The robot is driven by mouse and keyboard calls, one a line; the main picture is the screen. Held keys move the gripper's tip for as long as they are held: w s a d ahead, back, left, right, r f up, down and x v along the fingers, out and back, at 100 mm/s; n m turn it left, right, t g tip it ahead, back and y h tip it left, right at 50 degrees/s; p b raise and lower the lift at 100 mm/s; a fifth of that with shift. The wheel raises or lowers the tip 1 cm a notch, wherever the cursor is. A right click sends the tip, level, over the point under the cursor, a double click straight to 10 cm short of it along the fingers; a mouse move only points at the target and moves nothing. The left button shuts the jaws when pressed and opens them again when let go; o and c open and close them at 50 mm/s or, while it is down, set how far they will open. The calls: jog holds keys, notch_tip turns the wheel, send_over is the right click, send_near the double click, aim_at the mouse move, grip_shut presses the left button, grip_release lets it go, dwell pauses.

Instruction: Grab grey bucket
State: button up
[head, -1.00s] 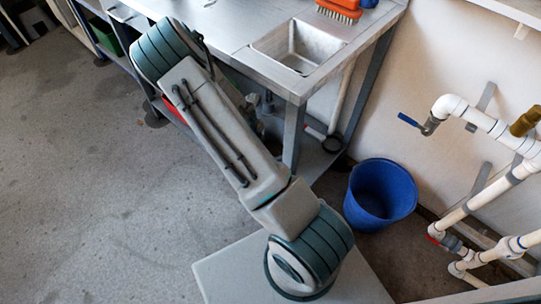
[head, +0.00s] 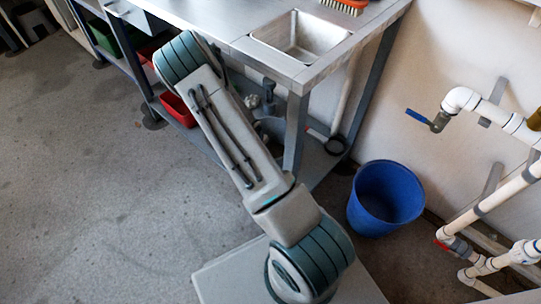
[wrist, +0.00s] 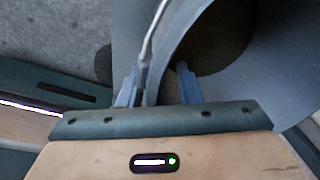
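The grey bucket (wrist: 225,85) fills the right of the wrist view, with its dark inside showing and a thin wire handle along its near edge. It also shows in the head view (head: 272,130) on the low shelf under the sink, partly hidden behind my arm. My gripper (wrist: 160,85) is open at the bucket's edge. One finger is on the outer side and the other appears to be over the inside, with the rim and handle between them. Whether a finger touches the bucket I cannot tell. The gripper itself is hidden in the head view.
A blue bucket (head: 384,200) stands on the floor to the right of the table. The metal sink table (head: 235,25) rises over the shelf, and its leg (head: 296,135) is close to my arm. White pipes (head: 500,200) line the right wall. Floor on the left is clear.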

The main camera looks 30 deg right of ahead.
jog(key=c, duration=0.7)
grip_shut()
jog(key=shift+w+d+r, duration=0.1)
jog(key=shift+w+r, duration=0.05)
dwell(0.4)
